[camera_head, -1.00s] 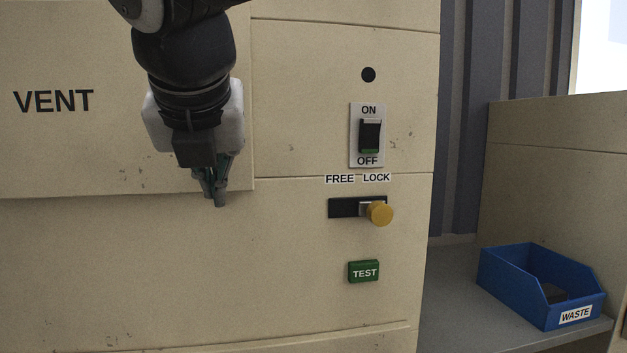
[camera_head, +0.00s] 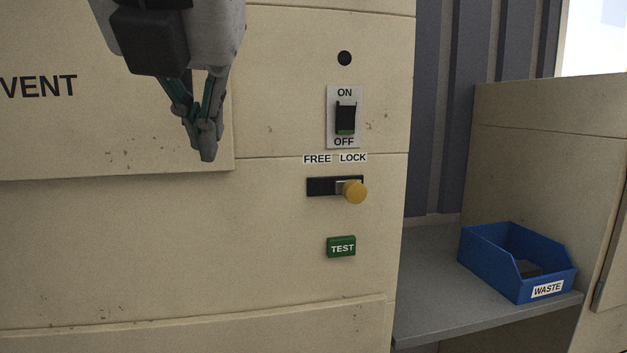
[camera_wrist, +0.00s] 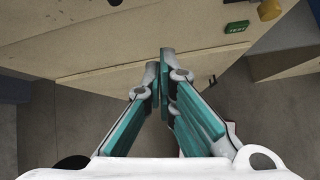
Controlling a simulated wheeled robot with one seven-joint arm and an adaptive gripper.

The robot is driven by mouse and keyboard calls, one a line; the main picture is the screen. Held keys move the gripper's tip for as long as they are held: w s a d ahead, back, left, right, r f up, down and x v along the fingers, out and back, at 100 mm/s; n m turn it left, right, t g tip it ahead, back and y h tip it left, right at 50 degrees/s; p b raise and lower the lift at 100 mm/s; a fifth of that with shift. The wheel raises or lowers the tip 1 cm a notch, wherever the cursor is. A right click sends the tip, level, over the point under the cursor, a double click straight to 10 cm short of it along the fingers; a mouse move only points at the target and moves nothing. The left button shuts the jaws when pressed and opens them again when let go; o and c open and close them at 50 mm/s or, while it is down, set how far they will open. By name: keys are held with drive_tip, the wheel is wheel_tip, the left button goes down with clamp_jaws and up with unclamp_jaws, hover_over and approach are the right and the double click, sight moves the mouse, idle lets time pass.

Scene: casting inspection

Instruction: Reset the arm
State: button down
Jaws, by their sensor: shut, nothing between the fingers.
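My gripper (camera_head: 207,152) is shut and empty, fingertips together, in the upper left of the head view. It hangs in front of the cream cabinet, near the lower right corner of the VENT panel (camera_head: 60,130). It also shows in the wrist view (camera_wrist: 164,62), its fingers closed over the cabinet front and floor. The gripper is left of the ON/OFF switch (camera_head: 345,118) and the yellow slide knob (camera_head: 355,192). The knob sits at the LOCK end of its slot. Most of my arm is out of the head view.
A green TEST button (camera_head: 341,247) sits below the knob; it also shows in the wrist view (camera_wrist: 237,27). A dark round spot (camera_head: 344,58) is above the switch. A blue WASTE bin (camera_head: 480,262) with a dark object inside stands on the grey shelf (camera_head: 430,310) at the right.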

drive_tip(key=w+d+f+m+g+h, duration=0.1)
drive_tip(key=d+f+m, duration=0.5)
drive_tip(key=d+m, duration=0.3)
drive_tip(key=w+d+f+m+g+h, duration=0.1)
drive_tip(key=d+f+m, duration=0.5)
drive_tip(key=d+m, duration=0.25)
drive_tip(key=s+d+f+m, duration=0.3)
drive_tip(key=d+f+m, duration=0.3)
drive_tip(key=m, duration=0.3)
drive_tip(key=s+d+f+m+b, duration=0.1)
drive_tip(key=s+d+f+m, duration=0.3)
drive_tip(key=d+f+m, duration=0.2)
drive_tip(key=f+m, duration=0.2)
drive_tip(key=m, duration=0.2)
drive_tip(key=shift+d+g, duration=0.4)
